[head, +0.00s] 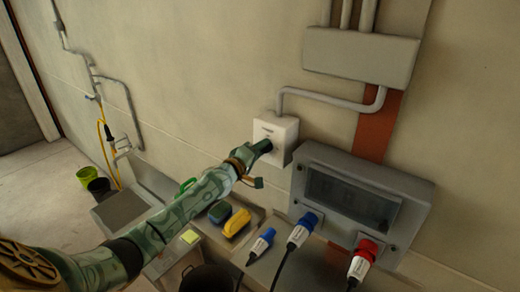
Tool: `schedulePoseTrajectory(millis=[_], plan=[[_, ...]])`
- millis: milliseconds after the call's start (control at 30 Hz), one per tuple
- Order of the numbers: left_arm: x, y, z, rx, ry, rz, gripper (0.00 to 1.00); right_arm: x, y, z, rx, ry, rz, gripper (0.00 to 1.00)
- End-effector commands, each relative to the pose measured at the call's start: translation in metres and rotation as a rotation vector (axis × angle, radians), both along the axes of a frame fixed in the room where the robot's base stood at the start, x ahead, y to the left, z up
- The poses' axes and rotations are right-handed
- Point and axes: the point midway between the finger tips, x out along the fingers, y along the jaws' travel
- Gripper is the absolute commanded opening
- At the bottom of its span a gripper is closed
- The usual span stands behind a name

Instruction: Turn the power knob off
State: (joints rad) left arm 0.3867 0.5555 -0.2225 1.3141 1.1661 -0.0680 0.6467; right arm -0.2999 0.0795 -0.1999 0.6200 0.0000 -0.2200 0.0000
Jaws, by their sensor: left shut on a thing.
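A white switch box (287,134) is fixed to the wall in the middle of the head view, with a grey conduit at its top. My left arm reaches up to it from the lower left. My left gripper (264,146) is at the front face of the box and is shut on the power knob there. The gripper covers the knob, so I cannot tell which way the knob points. My right gripper does not show.
A grey panel (413,204) with a dark window is on the wall to the right. Blue plugs (303,227) and a red plug (364,257) sit below it. A yellow item (237,222) lies on the ledge. Green (88,175) and black buckets stand at the left.

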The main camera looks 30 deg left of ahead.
Motion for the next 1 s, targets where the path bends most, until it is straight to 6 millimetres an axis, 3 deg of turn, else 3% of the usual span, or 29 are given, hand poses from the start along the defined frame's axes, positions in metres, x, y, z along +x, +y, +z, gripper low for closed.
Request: schedulePoseTrajectory(millis=[500, 1000], plan=[[0.0003, 0.0011, -0.0004, -0.339, 0.025, 0.001, 0.14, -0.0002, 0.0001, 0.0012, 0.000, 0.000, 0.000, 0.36], [0.0003, 0.0011, -0.0007, -0.405, 0.029, 0.001, 0.14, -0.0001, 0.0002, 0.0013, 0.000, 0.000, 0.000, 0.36]])
